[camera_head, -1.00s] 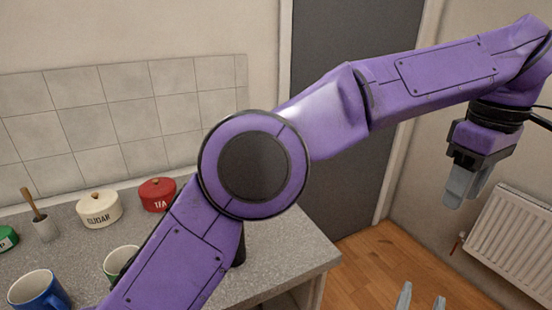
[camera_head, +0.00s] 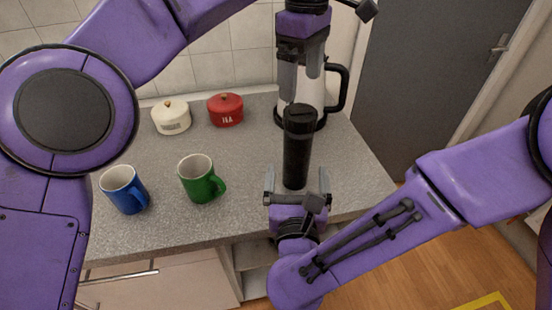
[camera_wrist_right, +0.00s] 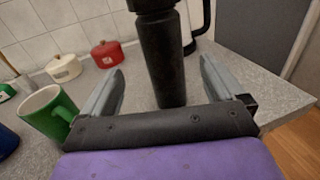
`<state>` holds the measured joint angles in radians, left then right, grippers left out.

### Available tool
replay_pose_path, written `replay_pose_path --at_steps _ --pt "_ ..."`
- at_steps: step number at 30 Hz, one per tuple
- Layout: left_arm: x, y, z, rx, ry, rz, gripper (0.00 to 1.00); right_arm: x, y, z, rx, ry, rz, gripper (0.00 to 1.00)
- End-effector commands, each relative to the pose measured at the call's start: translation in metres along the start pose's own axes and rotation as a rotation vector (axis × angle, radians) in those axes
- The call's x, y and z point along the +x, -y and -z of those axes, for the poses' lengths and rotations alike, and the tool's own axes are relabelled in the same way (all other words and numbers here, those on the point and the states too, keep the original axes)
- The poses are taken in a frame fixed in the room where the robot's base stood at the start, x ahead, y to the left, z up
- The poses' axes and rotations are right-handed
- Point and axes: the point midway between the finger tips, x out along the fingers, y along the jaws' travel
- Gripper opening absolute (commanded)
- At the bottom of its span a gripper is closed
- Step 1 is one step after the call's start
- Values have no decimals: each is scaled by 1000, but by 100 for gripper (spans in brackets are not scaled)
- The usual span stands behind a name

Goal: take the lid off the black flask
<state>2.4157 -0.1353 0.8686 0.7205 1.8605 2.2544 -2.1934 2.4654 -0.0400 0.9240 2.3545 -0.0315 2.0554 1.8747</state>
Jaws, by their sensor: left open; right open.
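The black flask (camera_head: 297,158) stands upright on the grey counter near its right end, with its black lid (camera_head: 300,113) on top. In the right wrist view the flask (camera_wrist_right: 163,65) rises beyond and between the finger tips. My left gripper (camera_head: 301,88) is open and points down above the lid; whether its fingers reach the lid's sides is hard to tell. My right gripper (camera_head: 297,185) is open at the flask's lower front, one finger on each side. The right wrist view shows its fingers apart from the flask.
A white kettle-like jug with a black handle (camera_head: 343,88) stands behind the flask. A green mug (camera_head: 198,182) and a blue mug (camera_head: 122,190) stand to the left. A cream canister (camera_head: 171,118) and red tea canister (camera_head: 226,110) are behind. The counter (camera_head: 150,235) ends at the right.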

Motion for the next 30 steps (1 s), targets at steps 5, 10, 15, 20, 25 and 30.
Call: replay_pose_path --at_steps 5,10,15,20,25,30 --pt "0 0 0 -1 0 0 93 35 0 0 3 0 3 95" --pt "0 1 2 -4 1 0 93 70 -1 0 2 0 0 95" --pt "0 1 2 -5 1 0 93 92 -1 0 1 0 -3 95" --pt "0 1 2 -4 0 0 93 98 -1 0 1 0 -4 95" --pt "0 1 2 -4 0 0 93 98 -1 0 1 0 -4 95" --pt "0 1 2 -4 0 0 93 98 -1 0 0 0 -4 40"
